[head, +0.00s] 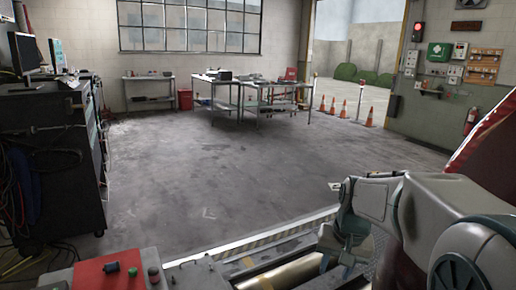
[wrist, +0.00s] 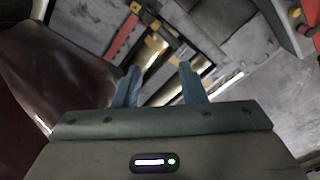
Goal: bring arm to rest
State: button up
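My arm (head: 425,200) reaches in from the right in the head view, bent, with its hand pointing down. My gripper (head: 336,267) hangs above the roller bed at the lower right. In the wrist view my gripper (wrist: 159,72) shows two blue-grey fingers standing apart with nothing between them. Shiny metal rollers (wrist: 193,72) lie beyond the fingertips, with a visible gap. One roller (head: 285,274) also shows in the head view, left of the gripper.
A red control box (head: 110,272) with buttons stands at the lower left. A dark red body panel (wrist: 55,75) is close on the left in the wrist view. A black tool cabinet (head: 50,165) is at the left. The grey floor (head: 215,165) in the middle is clear.

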jog(key=s+r+n+p, duration=0.1)
jog(key=s+r+p, duration=0.3)
jog(key=s, duration=0.3)
jog(key=s+r+n+t+p, duration=0.1)
jog(key=s+r+p, duration=0.3)
jog(key=s, duration=0.4)
jog(key=shift+d+r+n+h+p, duration=0.2)
jog(key=shift+r+n+h+p, duration=0.1)
jog(key=shift+n, duration=0.2)
jog(key=shift+s, duration=0.15)
